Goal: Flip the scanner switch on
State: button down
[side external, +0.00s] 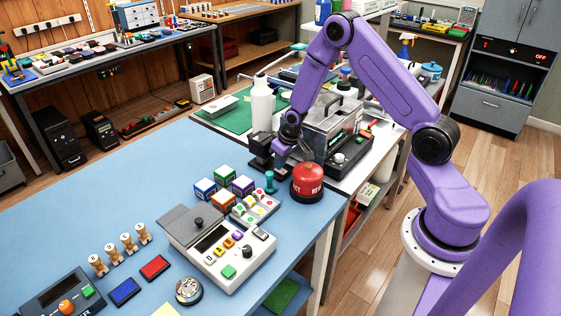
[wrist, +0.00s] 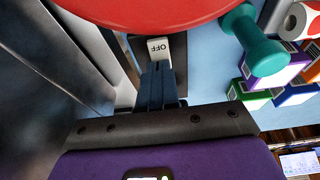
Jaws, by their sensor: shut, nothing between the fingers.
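A small white rocker switch (wrist: 157,47) marked OFF, its lettering upside down, shows in the wrist view. My gripper (wrist: 161,72) is shut and empty, with its dark blue fingertips right at the switch's near edge. I cannot tell whether they touch it. In the side external view my gripper (side external: 268,160) is low beside a grey metal machine (side external: 325,128) at the table corner. The switch cannot be made out in that view, so I cannot tell which housing bears it.
A red domed button (side external: 307,180) stands close to my gripper and fills the top of the wrist view. A teal peg (wrist: 262,45), coloured cubes (side external: 224,201) and a grey control panel (side external: 225,245) are near.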

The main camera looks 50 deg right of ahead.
jog(key=shift+d+f+g, duration=0.1)
jog(key=shift+f+g, duration=0.1)
jog(key=shift+g, duration=0.1)
jog(key=shift+s+f, duration=0.1)
jog(key=shift+s, duration=0.9)
jog(key=shift+r, duration=0.35)
jog(key=v, duration=1.3)
jog(key=shift+s+d+r, duration=0.15)
jog(key=shift+s+r, duration=0.05)
